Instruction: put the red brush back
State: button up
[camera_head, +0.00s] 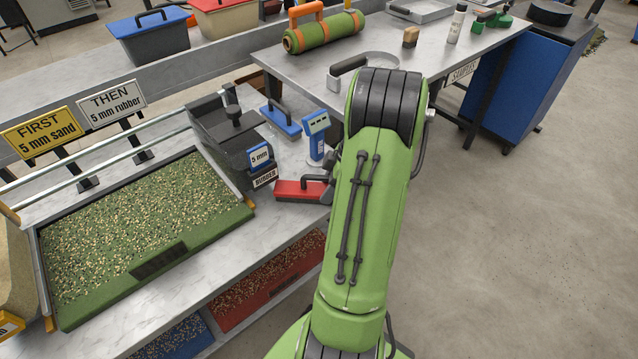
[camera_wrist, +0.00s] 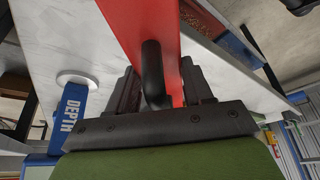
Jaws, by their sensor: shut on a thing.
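The red brush (camera_head: 300,190) is a red block with a black handle, at the right end of the grey worktop, beside the black hopper labelled rubber. My gripper (camera_head: 328,187) is at the handle, mostly hidden behind my green arm in the head view. In the wrist view the red brush (camera_wrist: 150,30) runs up from between the black jaws, and my gripper (camera_wrist: 157,95) is shut on its black handle. I cannot tell whether the brush touches the worktop or is held just above it.
A blue brush (camera_head: 281,119) and a blue depth gauge (camera_head: 317,135) stand close behind. The black hopper (camera_head: 225,130) is left of the brush, next to a turf tray (camera_head: 150,230). A second table (camera_head: 375,65) holds a turf roll, a trowel and small tools.

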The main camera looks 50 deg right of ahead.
jog(key=shift+s, duration=0.1)
jog(key=shift+a+f, duration=0.1)
jog(key=shift+f, duration=0.1)
jog(key=o, duration=1.1)
jog(key=shift+w, duration=0.2)
jog(key=shift+o, duration=0.2)
